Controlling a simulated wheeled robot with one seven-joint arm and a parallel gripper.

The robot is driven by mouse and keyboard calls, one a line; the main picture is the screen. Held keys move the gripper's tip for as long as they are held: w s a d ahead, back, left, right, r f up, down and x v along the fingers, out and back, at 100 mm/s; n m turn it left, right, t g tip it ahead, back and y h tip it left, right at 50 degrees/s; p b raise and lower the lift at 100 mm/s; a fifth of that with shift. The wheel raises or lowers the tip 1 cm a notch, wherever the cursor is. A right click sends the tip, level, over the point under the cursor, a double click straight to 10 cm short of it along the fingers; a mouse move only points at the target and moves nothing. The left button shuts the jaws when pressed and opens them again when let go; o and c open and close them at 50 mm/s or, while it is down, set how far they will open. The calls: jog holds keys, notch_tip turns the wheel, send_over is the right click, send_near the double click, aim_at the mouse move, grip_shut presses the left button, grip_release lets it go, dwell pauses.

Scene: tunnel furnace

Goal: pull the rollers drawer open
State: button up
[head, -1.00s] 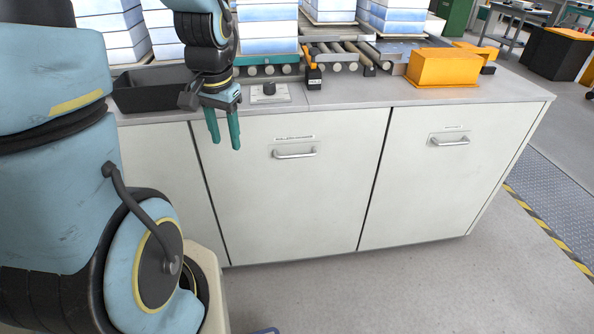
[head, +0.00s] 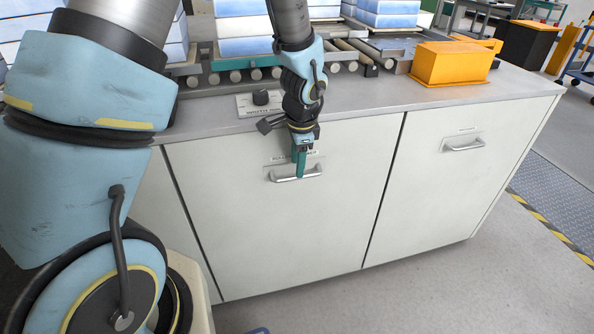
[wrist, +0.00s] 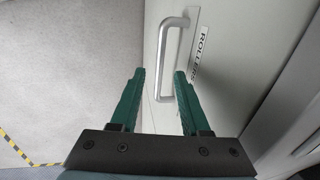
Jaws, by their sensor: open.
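The rollers drawer (head: 280,235) is the middle white front of the cabinet, shut flush with its neighbours. Its silver bar handle (head: 297,174) is near the top, partly hidden behind my gripper (head: 300,168) in the head view. In the wrist view the handle (wrist: 173,55) stands out from the panel beside a label reading ROLLERS (wrist: 198,55). My gripper (wrist: 158,75) is open and empty there, its green fingers pointing toward the handle. The handle's near end lies between the fingertips in the picture; whether they touch it I cannot tell.
A similar front with its own handle (head: 464,145) is to the right. On the countertop are a black knob (head: 261,97), a roller conveyor with stacked white-blue blocks (head: 246,27), and an orange box (head: 449,64). The floor (head: 420,292) in front is clear.

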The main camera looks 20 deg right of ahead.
jog(key=shift+w+f, duration=0.2)
jog(key=shift+f, duration=0.7)
jog(key=shift+w+f, duration=0.15)
jog(key=shift+f, duration=0.7)
grip_shut()
